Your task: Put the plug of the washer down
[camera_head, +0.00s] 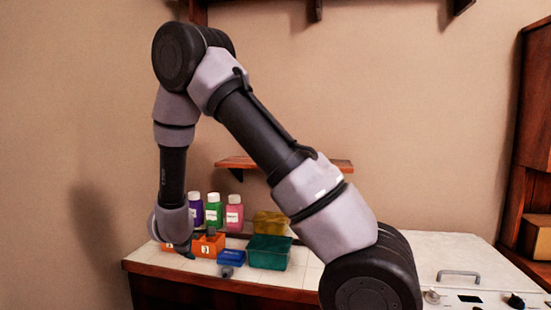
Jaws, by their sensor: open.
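My gripper (186,250) hangs at the end of my arm on the left, low over the left end of the counter. It is open, but its fingers are small and dark here, and I cannot see anything between them. A small dark grey object (226,271) lies on the counter in front of the blue box, to the right of my gripper and apart from it. It may be the plug, but it is too small to tell. The white washer top (440,250) is at the right, with a metal handle (458,275) and a control panel at its front.
Orange boxes (208,245), a blue box (231,257), a green bin (268,253) and a yellow bin (271,223) crowd the counter near my gripper. Several bottles (214,211) stand behind. A small wooden shelf (233,162) is above. The white top at right looks mostly clear.

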